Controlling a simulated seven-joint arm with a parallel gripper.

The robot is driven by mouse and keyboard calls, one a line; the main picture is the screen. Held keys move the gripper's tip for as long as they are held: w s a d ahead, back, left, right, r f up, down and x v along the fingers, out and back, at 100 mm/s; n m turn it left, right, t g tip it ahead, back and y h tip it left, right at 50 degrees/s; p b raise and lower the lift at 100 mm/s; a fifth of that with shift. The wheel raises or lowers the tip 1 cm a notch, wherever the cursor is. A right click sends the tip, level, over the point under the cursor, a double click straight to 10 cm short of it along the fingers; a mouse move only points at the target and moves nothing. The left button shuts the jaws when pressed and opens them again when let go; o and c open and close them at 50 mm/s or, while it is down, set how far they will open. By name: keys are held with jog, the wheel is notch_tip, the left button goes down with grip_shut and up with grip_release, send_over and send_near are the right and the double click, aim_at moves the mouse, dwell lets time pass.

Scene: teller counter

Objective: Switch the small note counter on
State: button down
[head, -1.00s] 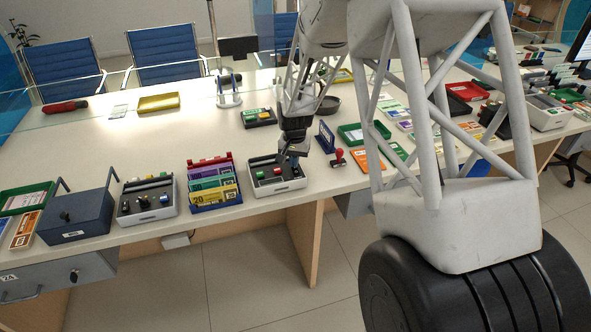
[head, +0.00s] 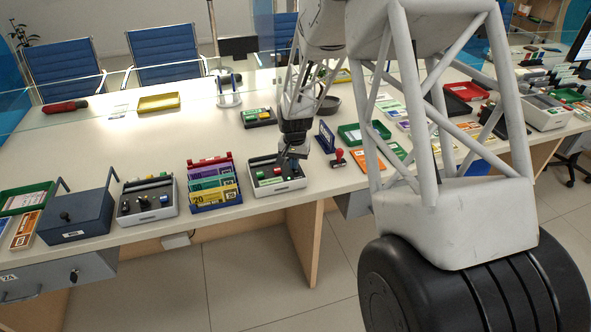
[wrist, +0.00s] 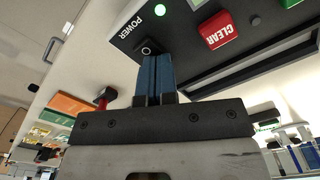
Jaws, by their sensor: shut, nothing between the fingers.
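The note counter below my gripper (head: 291,152) is a light-grey box with a dark top panel (head: 262,163), standing near the front edge of the counter. A dark round power switch (wrist: 148,47) sits beside POWER. My gripper's blue fingers (wrist: 153,60) are shut and empty, with their tips at the switch and partly covering it. I cannot tell whether they touch it.
A similar grey device (head: 147,214) stands further left, past a rack of coloured note packs (head: 214,197). A red-handled stamp (head: 338,155) and a blue sign (head: 325,137) stand close on the right.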

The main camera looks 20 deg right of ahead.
jog(key=shift+r, duration=3.5)
jog(key=s+a+r+n+t, duration=0.1)
jog(key=s+a+r+n, duration=0.25)
jog(key=s+r, duration=1.4)
jog(key=s+a+r+n, duration=0.1)
jog(key=s, duration=1.1)
jog(key=s+a+r+n+t, duration=0.1)
jog(key=s, duration=1.1)
jog(key=shift+a+r+t, duration=0.3)
jog(key=shift+r, duration=0.1)
